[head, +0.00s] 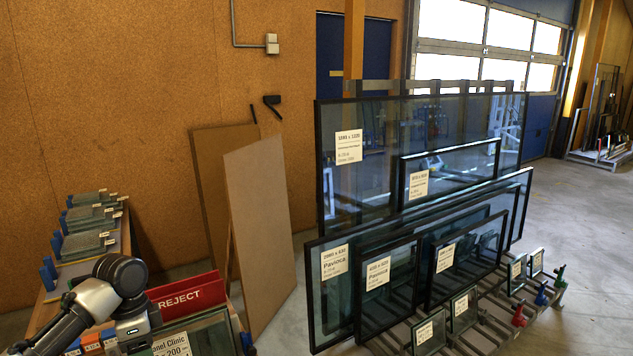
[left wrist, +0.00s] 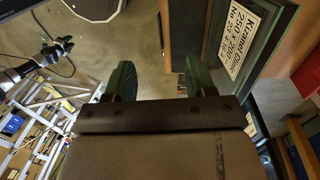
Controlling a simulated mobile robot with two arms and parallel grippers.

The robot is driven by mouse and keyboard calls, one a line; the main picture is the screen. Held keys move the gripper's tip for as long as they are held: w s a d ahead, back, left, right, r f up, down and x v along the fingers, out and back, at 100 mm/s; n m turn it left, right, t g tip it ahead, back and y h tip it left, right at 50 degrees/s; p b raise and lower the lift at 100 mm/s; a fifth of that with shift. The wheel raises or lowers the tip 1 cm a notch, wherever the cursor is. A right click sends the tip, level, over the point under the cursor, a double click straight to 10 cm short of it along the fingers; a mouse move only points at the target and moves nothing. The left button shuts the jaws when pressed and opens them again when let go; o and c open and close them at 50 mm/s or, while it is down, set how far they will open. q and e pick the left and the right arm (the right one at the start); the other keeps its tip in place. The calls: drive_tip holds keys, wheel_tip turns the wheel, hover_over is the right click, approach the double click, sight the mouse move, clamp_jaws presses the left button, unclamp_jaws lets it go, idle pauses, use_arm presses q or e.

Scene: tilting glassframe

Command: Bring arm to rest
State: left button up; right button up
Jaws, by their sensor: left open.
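My left arm (head: 98,298) comes in from the lower left in the head view, bent at a dark joint in front of the side table. Its fingertips cannot be made out there. In the left wrist view my left gripper (left wrist: 160,80) is open, with two green-padded fingers apart and nothing between them. Floor shows beyond the fingers. A framed glass pane (left wrist: 272,50) with a white label stands to the right of the fingers, apart from them. My right gripper cannot be identified in either view.
A rack of large dark-framed panes (head: 335,235) fills the middle right. A side table (head: 125,240) holds small panes at the left. A red REJECT sign (head: 187,294) stands near my arm. Brown boards (head: 258,230) lean against the wall. Open floor (head: 590,230) lies right.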

use_arm(q)
drive_tip(key=s+d+f+n+t, duration=0.2)
drive_tip(key=s+d+f, duration=1.1)
drive_tip(key=d+f, duration=0.15)
drive_tip(key=s+a+r+n+t, duration=0.25)
drive_tip(key=s+n, duration=0.55)
drive_tip(key=s, duration=0.8)
wheel_tip(320, 180, down, 30)
drive_tip(key=s+b, duration=0.1)
drive_tip(key=b, duration=0.2)
drive_tip(key=s+a+f+g+y+b, duration=0.1)
drive_tip(key=s+a+f, duration=0.1)
drive_tip(key=s+f, duration=1.4)
drive_tip(key=shift+a+m+g, duration=0.25)
drive_tip(key=shift+m+g, duration=0.05)
drive_tip(key=shift+g, duration=0.05)
use_arm(e)
drive_tip(key=f, duration=0.4)
drive_tip(key=shift+w, duration=0.4)
